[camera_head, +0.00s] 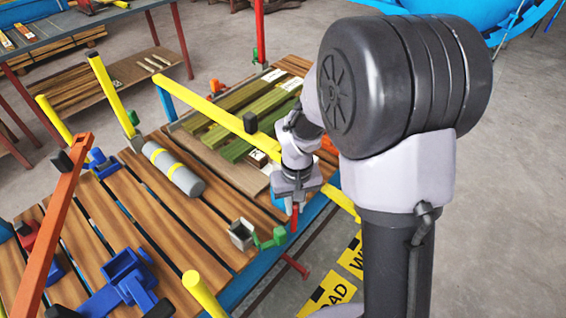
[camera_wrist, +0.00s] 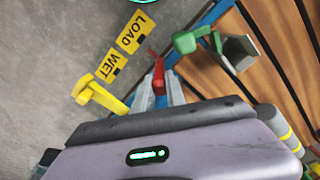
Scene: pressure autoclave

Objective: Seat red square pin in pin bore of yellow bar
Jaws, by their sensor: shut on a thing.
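My gripper (camera_head: 294,203) is shut on the red square pin (camera_head: 294,218), which points down from the jaws near the table's right edge. In the wrist view the pin (camera_wrist: 158,76) shows between the two grey fingertips of my gripper (camera_wrist: 159,88). A long yellow bar (camera_head: 215,112) slants across the table and passes behind my wrist in the head view. A yellow piece with a block-like end (camera_wrist: 98,94) lies left of the fingers in the wrist view, apart from the pin. I cannot tell whether it is that bar. No pin bore can be made out.
A green clamp-like piece (camera_head: 270,239) and a grey open bracket (camera_head: 242,234) are close to the pin. A red rod (camera_head: 293,265) sticks out from the table edge. A grey cylinder (camera_head: 174,170) lies on the slats. Yellow LOAD and WET signs (camera_wrist: 124,50) lie on the floor.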

